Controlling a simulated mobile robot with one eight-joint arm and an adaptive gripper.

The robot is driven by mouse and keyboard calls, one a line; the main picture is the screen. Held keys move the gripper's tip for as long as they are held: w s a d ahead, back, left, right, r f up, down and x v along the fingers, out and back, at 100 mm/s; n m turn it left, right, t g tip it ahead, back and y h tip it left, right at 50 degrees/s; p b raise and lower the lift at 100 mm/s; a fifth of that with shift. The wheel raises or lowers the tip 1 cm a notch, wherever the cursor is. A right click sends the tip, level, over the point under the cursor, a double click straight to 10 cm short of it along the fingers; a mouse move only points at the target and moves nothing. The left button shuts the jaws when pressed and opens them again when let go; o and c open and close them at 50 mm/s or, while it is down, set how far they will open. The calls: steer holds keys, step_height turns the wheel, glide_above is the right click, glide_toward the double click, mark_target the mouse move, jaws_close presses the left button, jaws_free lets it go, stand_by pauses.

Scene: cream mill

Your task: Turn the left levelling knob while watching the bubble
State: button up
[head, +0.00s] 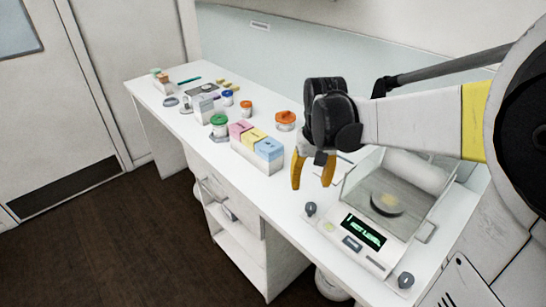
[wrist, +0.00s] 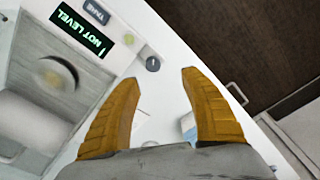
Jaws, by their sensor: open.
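The balance (head: 352,248) stands at the near right of the bench, its display (head: 363,232) lit with green text; in the wrist view the display (wrist: 83,30) reads "NOT LEVEL". The dark left levelling knob (head: 311,209) is at its front left corner and also shows in the wrist view (wrist: 153,64). The yellow-green bubble vial (head: 329,226) is beside that knob; the bubble's position in it is too small to tell. My gripper (head: 311,183) is open and empty, above and apart from the left knob. In the wrist view the knob appears just beyond and between the fingertips (wrist: 160,80).
The right knob (head: 406,280) is at the balance's other front corner. A clear glass shield (head: 402,187) encloses the pan. A rack of coloured boxes (head: 257,152) and several lidded jars stand farther left. The bench's front edge is close to the left knob.

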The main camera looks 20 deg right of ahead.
mark_target(311, 206)
steer(key=shift+g, duration=0.4)
steer(key=f+b, duration=0.1)
steer(key=f, duration=0.3)
steer(key=d+f+b, duration=0.1)
steer(key=f, duration=0.3)
steer(key=w+d+f+b, duration=0.1)
steer(key=f, duration=0.3)
steer(key=shift+f+b, duration=0.1)
steer(key=shift+b, duration=0.2)
steer(key=shift+c, duration=0.6)
jaws_close()
